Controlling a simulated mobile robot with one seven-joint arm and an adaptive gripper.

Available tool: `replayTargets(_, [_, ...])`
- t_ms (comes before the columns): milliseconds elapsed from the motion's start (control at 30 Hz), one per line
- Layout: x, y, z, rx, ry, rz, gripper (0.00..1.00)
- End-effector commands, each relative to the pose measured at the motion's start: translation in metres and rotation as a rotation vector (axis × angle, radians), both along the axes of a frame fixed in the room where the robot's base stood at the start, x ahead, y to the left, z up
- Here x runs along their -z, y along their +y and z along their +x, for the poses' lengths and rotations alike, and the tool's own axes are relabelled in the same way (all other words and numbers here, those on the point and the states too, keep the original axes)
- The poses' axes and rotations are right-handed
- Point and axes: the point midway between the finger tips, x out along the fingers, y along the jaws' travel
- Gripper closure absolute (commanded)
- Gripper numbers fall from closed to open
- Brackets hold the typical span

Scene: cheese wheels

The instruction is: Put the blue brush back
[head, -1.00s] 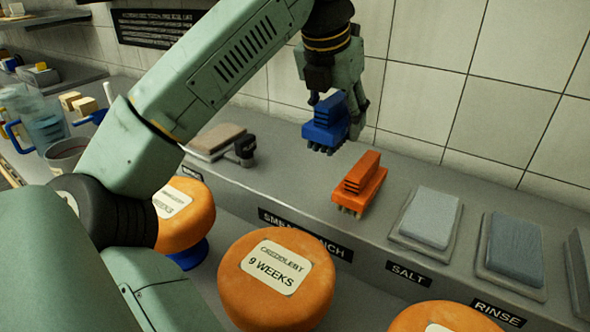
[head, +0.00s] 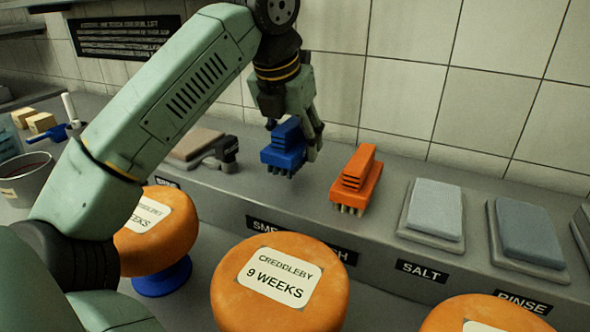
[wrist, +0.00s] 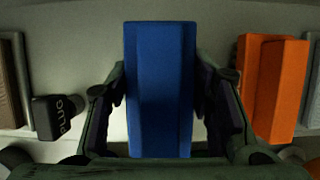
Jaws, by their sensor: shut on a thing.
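The blue brush (head: 284,147) is held in my gripper (head: 296,128), with its bristles pointing down close above the grey ledge (head: 300,208). I cannot tell whether the bristles touch the ledge. In the wrist view the blue brush (wrist: 160,88) fills the middle, with the gripper's fingers (wrist: 163,105) closed on both sides of it. The orange brush (head: 356,182) stands on its bristles on the ledge just to the right, and it also shows in the wrist view (wrist: 276,90).
A dark plug tool (head: 224,152) and a brown pad (head: 196,143) lie to the left. Pads in trays stand right, behind the SALT (head: 422,271) and RINSE labels. Orange cheese wheels (head: 280,292) stand in front. A tiled wall (head: 400,80) rises behind the ledge.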

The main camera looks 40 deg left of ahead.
Motion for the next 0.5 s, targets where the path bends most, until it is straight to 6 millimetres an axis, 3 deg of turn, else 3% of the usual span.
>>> replayTargets(200, [0.033,0.0,0.0,0.001,-0.001,0.0,0.75])
replayTargets(500, [0.033,0.0,0.0,0.001,-0.001,0.001,0.75])
